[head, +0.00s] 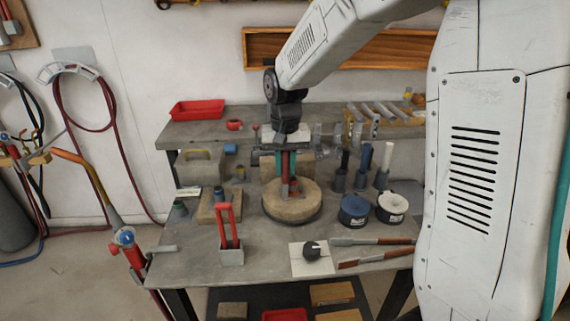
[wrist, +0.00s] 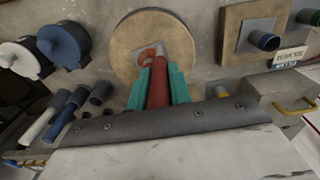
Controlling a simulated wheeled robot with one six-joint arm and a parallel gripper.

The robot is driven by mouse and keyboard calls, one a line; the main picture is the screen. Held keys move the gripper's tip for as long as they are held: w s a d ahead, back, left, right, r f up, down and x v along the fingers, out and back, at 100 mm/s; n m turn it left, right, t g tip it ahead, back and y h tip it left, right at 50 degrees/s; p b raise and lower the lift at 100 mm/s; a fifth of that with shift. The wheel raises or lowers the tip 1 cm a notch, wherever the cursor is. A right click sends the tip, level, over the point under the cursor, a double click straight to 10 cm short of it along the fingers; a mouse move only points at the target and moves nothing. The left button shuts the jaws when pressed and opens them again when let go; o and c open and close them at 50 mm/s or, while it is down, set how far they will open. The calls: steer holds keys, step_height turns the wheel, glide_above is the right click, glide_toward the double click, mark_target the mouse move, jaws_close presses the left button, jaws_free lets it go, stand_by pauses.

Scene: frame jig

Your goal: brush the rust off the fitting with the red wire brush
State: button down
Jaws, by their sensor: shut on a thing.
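My gripper (head: 285,163) is shut on a red handle, which I take to be the red wire brush (head: 285,173). In the wrist view the red brush (wrist: 158,85) sits between the teal fingers (wrist: 157,90). It points down over a round tan board (head: 290,207). The fitting (wrist: 147,54) appears as a grey piece with an orange-brown rust patch on that board, partly covered by the brush. I cannot tell whether the brush tip touches it.
A red upright frame stands in a grey block (head: 231,256) at the front left. Blue (head: 354,210) and white (head: 392,207) round containers stand right of the board. A dark knob (head: 311,250) on a pale card and red-brown-handled tools (head: 375,241) lie at the front.

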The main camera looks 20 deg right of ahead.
steer(key=shift+w+d, duration=0.1)
steer(key=shift+w, duration=0.55)
steer(key=shift+s, duration=0.85)
steer(key=shift+w, duration=0.9)
steer(key=shift+s, duration=0.85)
steer(key=shift+r, duration=0.15)
steer(key=shift+r, duration=3.4)
